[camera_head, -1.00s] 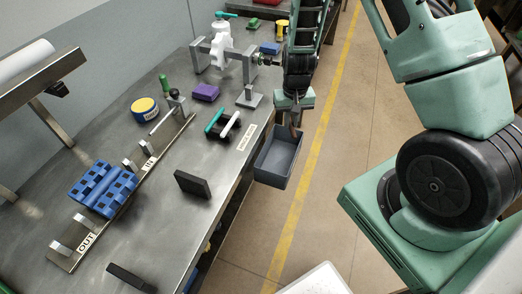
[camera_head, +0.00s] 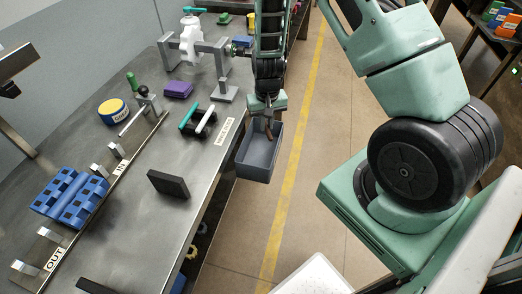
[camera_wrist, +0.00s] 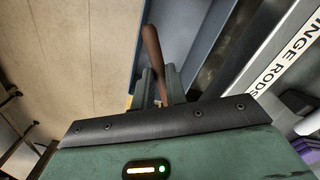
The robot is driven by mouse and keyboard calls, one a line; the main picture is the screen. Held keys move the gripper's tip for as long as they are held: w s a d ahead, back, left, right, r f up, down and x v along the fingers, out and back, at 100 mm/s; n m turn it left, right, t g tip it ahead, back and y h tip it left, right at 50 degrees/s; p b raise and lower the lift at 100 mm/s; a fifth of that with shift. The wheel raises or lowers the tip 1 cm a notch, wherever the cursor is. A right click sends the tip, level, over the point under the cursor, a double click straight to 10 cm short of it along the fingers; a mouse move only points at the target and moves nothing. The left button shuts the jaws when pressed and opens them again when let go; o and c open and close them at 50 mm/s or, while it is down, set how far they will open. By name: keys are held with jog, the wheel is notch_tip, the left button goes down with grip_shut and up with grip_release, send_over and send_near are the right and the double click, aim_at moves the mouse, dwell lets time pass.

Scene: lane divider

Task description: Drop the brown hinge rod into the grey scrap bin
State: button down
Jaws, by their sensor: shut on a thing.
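My gripper (camera_head: 268,114) is shut on the brown hinge rod (camera_head: 269,130) and points down at the table's right edge. The rod hangs over the open grey scrap bin (camera_head: 257,168); whether its lower end is below the rim I cannot tell. In the wrist view, the brown rod (camera_wrist: 153,45) sticks out, slightly tilted, from between the two dark fingers of my gripper (camera_wrist: 159,84). The bin's blue-grey wall (camera_wrist: 200,28) shows beside it.
The bin is at the metal table's (camera_head: 135,225) right side. A blue ribbed block (camera_head: 70,196) is farther left. Open floor (camera_head: 325,170) is to the right.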

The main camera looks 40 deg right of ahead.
jog(key=c, duration=1.3)
grip_release()
jog(key=shift+c, duration=0.2)
notch_tip(320, 180, up, 18)
jog(key=shift+f+b, duration=0.25)
jog(key=shift+b, duration=0.2)
jog(key=s+a+r+n+y, duration=0.1)
jog(key=s+a+r+n, duration=0.15)
jog(key=s+a, duration=0.45)
jog(key=s+a+r+n, duration=0.2)
jog(key=s+a+n, duration=0.15)
jog(key=a, duration=0.75)
jog(key=s+a+r+n, duration=0.1)
jog(key=s+a+n, duration=0.2)
jog(key=s, duration=0.3)
jog(key=s+a+n, duration=0.3)
jog(key=s, duration=0.4)
jog(key=shift+s+r, duration=0.2)
jog(key=shift+r, duration=0.15)
